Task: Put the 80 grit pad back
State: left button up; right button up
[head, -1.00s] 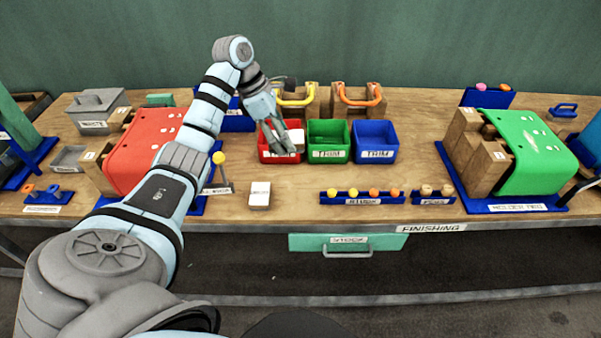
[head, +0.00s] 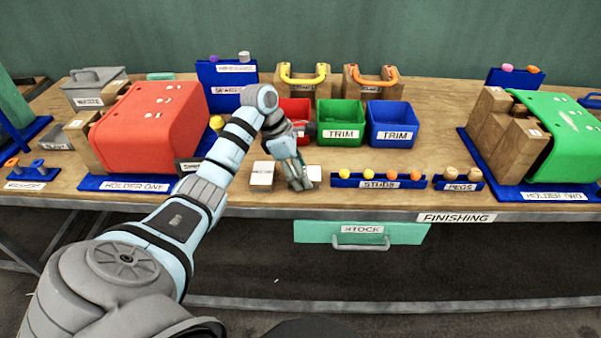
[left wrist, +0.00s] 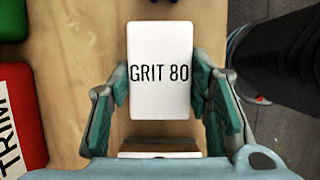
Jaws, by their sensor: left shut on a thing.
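The 80 grit pad is a white block marked GRIT 80 (left wrist: 160,72) in the left wrist view. It sits between the two fingers of my left gripper (left wrist: 162,95), which is shut on it. In the head view my left gripper (head: 301,182) is low over the front of the bench, with the pad (head: 314,173) partly hidden by the fingers. I cannot tell whether the pad touches the bench. A second white-topped block (head: 262,174) stands just left of the gripper. My right gripper is out of view.
A red bin (head: 294,108), a green TRIM bin (head: 340,122) and a blue TRIM bin (head: 391,123) stand behind the gripper. A blue stubs rack (head: 379,181) is close to its right.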

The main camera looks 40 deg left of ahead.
pick_arm(q)
jog(key=shift+f, duration=0.2)
jog(key=o, duration=1.2)
jog(key=shift+r, duration=0.2)
jog(key=p+v, duration=0.2)
jog(key=v, duration=1)
jog(key=shift+w, duration=0.1)
